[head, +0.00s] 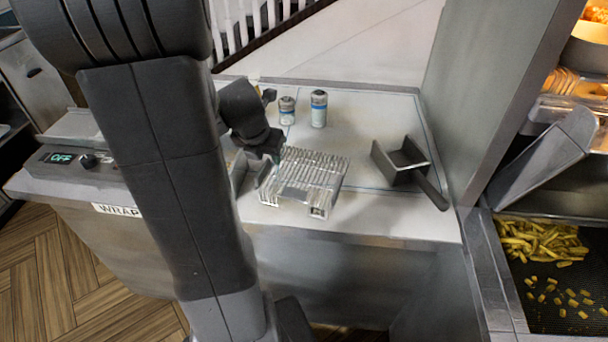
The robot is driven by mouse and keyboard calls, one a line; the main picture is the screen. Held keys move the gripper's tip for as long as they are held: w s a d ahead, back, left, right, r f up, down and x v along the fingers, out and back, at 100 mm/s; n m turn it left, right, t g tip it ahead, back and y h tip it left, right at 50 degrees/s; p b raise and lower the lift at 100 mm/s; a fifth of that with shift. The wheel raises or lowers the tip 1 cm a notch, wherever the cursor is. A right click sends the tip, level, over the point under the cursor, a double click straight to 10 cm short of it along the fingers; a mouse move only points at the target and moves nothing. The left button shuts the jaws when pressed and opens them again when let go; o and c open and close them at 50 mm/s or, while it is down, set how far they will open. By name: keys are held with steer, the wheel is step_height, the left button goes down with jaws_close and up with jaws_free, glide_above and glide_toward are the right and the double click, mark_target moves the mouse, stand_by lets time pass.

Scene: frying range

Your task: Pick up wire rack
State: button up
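The wire rack (318,168), a silvery thing with parallel bars, is at the front part of the pale counter (370,212). Its near end comes close to the counter's front edge. My gripper (268,152) is dark and points down at the rack's far left corner. The fingertips are small and partly hidden here, so I cannot tell whether they are open, shut or touching the rack. My arm covers part of the counter to the left.
Two small shakers (319,108) (287,110) stand behind the rack. A dark scoop with a handle (404,161) lies to the right, near a grey upright panel (478,90). Fries (540,240) lie in a bin at far right.

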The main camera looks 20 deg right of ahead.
jaws_close()
